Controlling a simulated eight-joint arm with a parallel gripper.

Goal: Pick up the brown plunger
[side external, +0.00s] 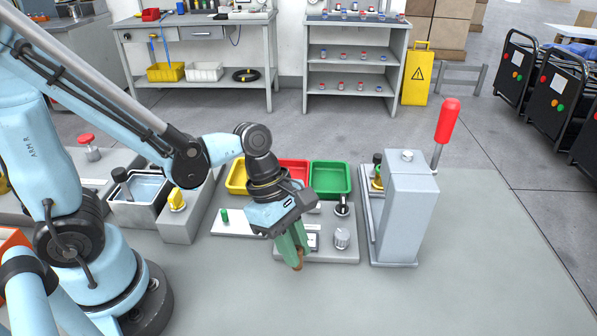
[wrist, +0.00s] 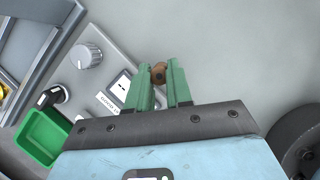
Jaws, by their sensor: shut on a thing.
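In the wrist view my gripper (wrist: 161,80) is shut on the brown plunger (wrist: 158,72), whose rounded brown end shows between the fingertip ends. Whether the plunger touches the surface below is hard to tell.
A grey box with a knob (side external: 342,238) and small display sits just behind my gripper. Yellow, red and green trays (side external: 331,178) stand behind it. A grey press with a red-handled lever (side external: 447,120) stands to the right. The front floor is clear.

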